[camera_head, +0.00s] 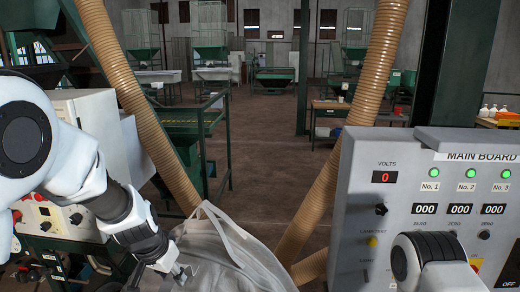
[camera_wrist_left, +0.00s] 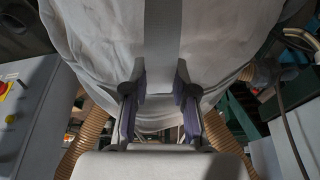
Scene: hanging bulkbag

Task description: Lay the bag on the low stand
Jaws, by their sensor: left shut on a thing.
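The bag (camera_head: 235,252) is pale grey cloth and shows at the bottom centre of the head view, with a raised strap loop at its top. In the left wrist view the bag (camera_wrist_left: 95,45) fills the upper part, and a grey strap (camera_wrist_left: 162,45) runs down between the fingers. My left gripper (camera_head: 181,272) is at the bag's upper left edge, shut on the strap; its two fingers also show in the wrist view (camera_wrist_left: 160,100). The bag's underside is out of the head view. My right gripper is not in view. I cannot make out the low stand.
A grey control panel (camera_head: 361,222) stands at the right, and a white control box (camera_head: 95,130) is at the left. Ribbed tan hoses (camera_head: 140,100) (camera_head: 340,160) slope down on both sides of the bag. Open brown floor (camera_head: 265,160) lies beyond it.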

